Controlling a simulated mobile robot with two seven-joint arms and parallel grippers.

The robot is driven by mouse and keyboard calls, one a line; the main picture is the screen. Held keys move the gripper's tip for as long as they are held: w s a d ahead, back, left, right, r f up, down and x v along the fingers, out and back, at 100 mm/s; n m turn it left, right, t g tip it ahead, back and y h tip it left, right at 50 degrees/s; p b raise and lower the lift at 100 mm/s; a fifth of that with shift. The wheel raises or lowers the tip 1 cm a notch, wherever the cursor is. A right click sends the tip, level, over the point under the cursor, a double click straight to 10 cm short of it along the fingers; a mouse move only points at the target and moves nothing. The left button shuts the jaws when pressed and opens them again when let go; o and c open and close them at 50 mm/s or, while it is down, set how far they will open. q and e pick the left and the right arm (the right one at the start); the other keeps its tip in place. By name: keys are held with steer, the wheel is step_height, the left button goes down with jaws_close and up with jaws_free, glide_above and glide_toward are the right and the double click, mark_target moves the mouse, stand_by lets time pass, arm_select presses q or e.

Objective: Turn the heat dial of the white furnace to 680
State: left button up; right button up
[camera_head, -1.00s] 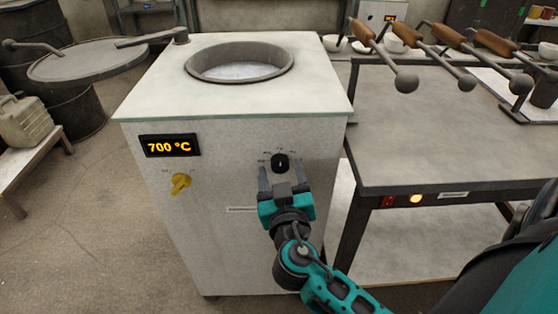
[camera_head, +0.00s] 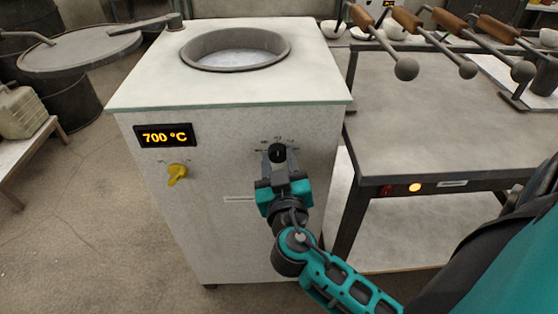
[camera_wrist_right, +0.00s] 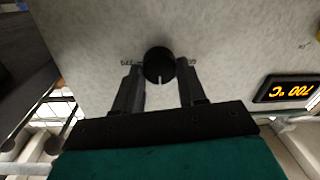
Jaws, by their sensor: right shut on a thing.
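The white furnace (camera_head: 225,185) stands in the middle of the head view, with a round open pot in its top. Its display (camera_head: 165,135) reads 700 °C in orange; it also shows, upside down, in the right wrist view (camera_wrist_right: 287,89). The black heat dial (camera_head: 277,151) is on the front face at the right, with small labels around it too small to read. In the right wrist view the dial (camera_wrist_right: 158,62) has a white pointer mark. My right gripper (camera_head: 277,160) is shut on the dial, one finger on each side. My left gripper is not in view.
A yellow knob (camera_head: 176,173) sits below the display. A round lid (camera_head: 85,48) is swung out to the left. Floor is clear at the left front.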

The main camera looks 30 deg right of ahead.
steer(key=shift+c, duration=1)
steer(key=shift+n, duration=0.3)
steer(key=n, duration=0.3)
steer(key=shift+r+p, duration=0.1)
steer(key=shift+p, duration=0.2)
steer(key=n+p, duration=0.1)
steer(key=n, duration=0.3)
steer(key=shift+w+n, duration=0.1)
steer(key=shift+n, duration=0.5)
